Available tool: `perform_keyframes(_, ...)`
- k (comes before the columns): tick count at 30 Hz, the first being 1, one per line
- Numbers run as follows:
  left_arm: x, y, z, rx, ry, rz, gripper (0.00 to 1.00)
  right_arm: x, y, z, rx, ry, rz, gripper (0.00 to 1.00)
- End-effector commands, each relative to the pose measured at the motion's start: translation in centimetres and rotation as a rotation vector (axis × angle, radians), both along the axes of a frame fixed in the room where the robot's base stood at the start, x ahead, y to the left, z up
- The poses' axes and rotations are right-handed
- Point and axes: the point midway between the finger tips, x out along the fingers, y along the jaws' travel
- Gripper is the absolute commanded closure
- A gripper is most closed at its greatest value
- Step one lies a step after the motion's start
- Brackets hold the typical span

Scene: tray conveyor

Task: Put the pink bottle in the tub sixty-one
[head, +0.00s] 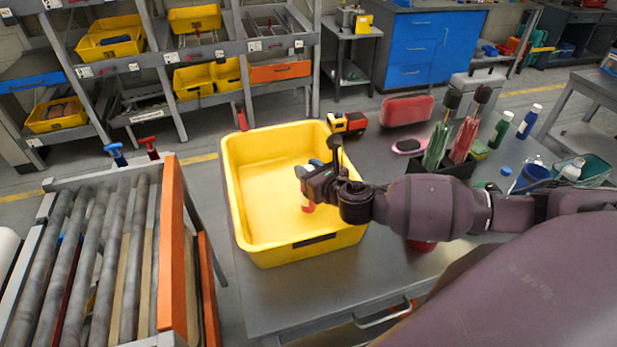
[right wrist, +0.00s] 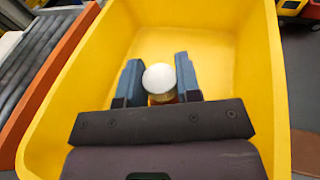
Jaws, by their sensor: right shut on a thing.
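The yellow tub (head: 240,210) stands on the grey table in the head view; its walls also fill much of the right wrist view (right wrist: 262,60). A dark label is on its near side, but I cannot read a number. My right gripper (head: 309,184) is over the right part of the tub's opening. In the right wrist view its blue fingers (right wrist: 158,85) are closed on an upright bottle with a white round cap (right wrist: 159,77). I take this as the pink bottle; only a little reddish body (head: 308,206) shows. The tub's floor looks empty otherwise. My left gripper is out of view.
A roller conveyor (head: 85,260) with an orange side board (head: 172,250) is left of the tub. A toy truck (head: 347,122), a red case (head: 407,110), a pink brush (head: 408,146) and a dark holder with brushes (head: 440,165) are behind and right. Green (head: 501,128) and blue (head: 529,121) bottles stand farther right.

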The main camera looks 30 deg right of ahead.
Motion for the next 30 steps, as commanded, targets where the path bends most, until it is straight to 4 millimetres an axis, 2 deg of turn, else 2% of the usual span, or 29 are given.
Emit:
perform_keyframes(1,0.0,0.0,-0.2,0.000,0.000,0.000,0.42,0.0,0.0,-0.9,0.001,0.001,-0.001,1.00)
perform_keyframes(4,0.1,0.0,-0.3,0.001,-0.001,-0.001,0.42,0.0,0.0,-1.8,0.001,0.001,-0.001,1.00)
perform_keyframes(17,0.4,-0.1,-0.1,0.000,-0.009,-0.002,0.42,0.0,0.0,-2.2,0.000,0.000,0.000,1.00)
perform_keyframes(18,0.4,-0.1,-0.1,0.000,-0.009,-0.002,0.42,0.0,0.0,-2.3,0.000,0.000,0.000,0.66)
perform_keyframes(22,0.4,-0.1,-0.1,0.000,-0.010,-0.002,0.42,0.0,0.0,-2.2,0.000,0.000,0.000,0.46)
perform_keyframes(23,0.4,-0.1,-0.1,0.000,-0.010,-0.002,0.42,0.0,0.0,-2.2,0.000,0.000,0.000,0.43)
perform_keyframes(30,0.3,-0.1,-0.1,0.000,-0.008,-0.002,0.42,0.0,0.0,-2.2,0.000,0.000,0.000,0.43)
